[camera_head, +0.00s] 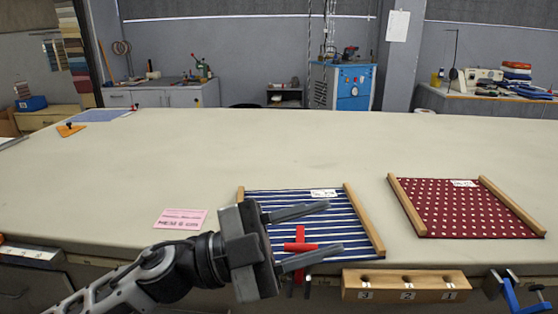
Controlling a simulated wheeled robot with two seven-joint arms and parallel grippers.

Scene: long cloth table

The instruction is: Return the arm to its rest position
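My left gripper (334,226) reaches in from the lower left. Its two dark fingers are spread apart and point right, over the front part of the blue and white striped cloth (345,215). Nothing is clearly held between them. A red cross-shaped piece (300,246) shows between the fingers near their base; I cannot tell whether it touches the gripper. The gripper body hides the striped cloth's lower left part. My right gripper is not in view.
The long table (240,150) is mostly clear behind the cloths. A dark red dotted cloth (465,210) between wooden bars lies at right. A pink card (180,219) lies left of the gripper. A numbered wooden block (405,285) and blue clamp (520,296) are at the front edge.

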